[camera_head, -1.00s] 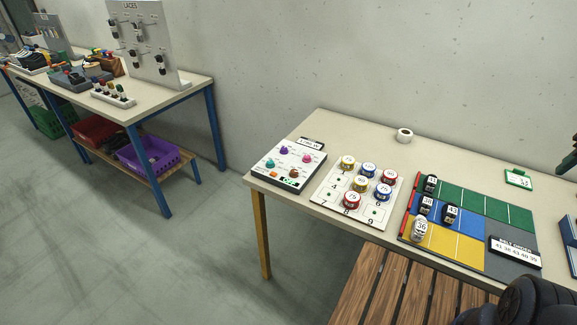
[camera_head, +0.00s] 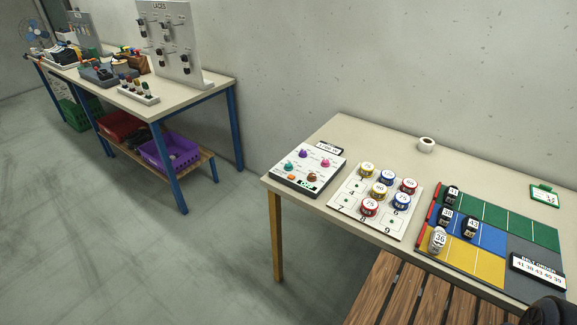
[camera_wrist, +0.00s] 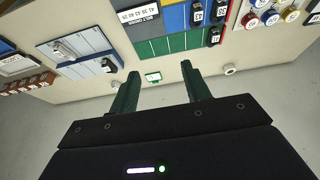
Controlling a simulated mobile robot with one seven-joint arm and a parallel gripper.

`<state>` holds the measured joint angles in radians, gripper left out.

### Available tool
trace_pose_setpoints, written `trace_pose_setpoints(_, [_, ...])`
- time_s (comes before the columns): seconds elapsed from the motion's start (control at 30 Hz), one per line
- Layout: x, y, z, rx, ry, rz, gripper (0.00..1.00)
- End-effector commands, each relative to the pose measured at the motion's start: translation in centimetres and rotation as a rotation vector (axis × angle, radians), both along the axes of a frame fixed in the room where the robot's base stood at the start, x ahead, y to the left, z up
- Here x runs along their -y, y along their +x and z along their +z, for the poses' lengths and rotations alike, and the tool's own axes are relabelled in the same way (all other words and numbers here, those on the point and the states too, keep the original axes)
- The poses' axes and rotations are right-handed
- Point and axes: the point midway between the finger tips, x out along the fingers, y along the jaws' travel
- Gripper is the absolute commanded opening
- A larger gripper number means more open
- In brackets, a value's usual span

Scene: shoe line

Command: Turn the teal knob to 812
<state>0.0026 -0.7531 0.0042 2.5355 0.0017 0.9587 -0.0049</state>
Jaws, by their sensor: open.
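The teal knob (camera_head: 289,167) sits on the left side of a white control panel (camera_head: 284,183) at the left end of the near table. The knob is not in the wrist view.
Beside the panel lies a white board (camera_head: 352,207) with numbered discs, then a coloured mat (camera_head: 490,262) with small shoes. A white roll (camera_head: 426,145) stands at the back. A wooden bench (camera_head: 385,295) is in front of the table. Open floor lies left of it.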

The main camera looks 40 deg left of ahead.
Motion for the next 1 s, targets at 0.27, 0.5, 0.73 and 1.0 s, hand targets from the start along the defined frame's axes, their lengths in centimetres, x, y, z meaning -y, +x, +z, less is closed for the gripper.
trace_pose_setpoints(0.27, [-2.5,3.9,1.8,-0.034,-0.083,0.199,0.48])
trace_pose_setpoints(0.5, [-7.4,9.3,3.6,-0.076,-0.2,0.499,0.48])
trace_pose_setpoints(0.73, [-13.6,14.1,4.3,-0.105,-0.301,0.793,0.48])
trace_pose_setpoints(1.0, [-22.3,18.6,3.8,-0.132,-0.403,1.141,0.48])
